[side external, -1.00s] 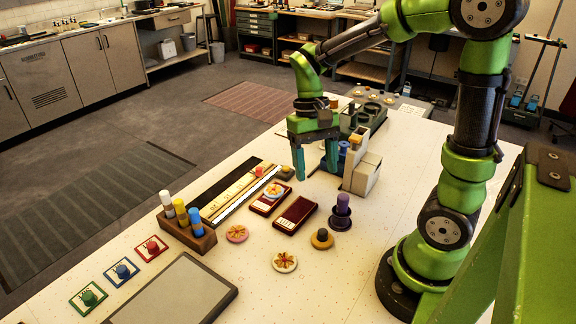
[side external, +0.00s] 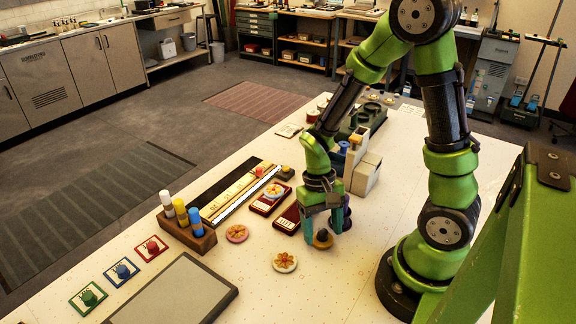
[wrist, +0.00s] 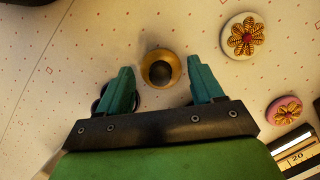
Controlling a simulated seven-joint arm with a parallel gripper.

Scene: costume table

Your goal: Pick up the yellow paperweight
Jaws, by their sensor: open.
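The yellow paperweight (side external: 322,243) is a small round yellow piece with a dark knob on top. It stands on the white tabletop, and the wrist view shows it from above (wrist: 176,68). My gripper (side external: 322,230) is low over it, pointing down. In the wrist view its teal fingertips (wrist: 159,75) are open, one on each side of the paperweight, with gaps between. I cannot tell the exact fingertip height above the table.
A round flowered disc (side external: 285,262) lies close by, and a pink one (side external: 237,233) lies further left. A dark round base (wrist: 101,102) is partly hidden by the left finger. Dark red cases (side external: 287,218) lie behind.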

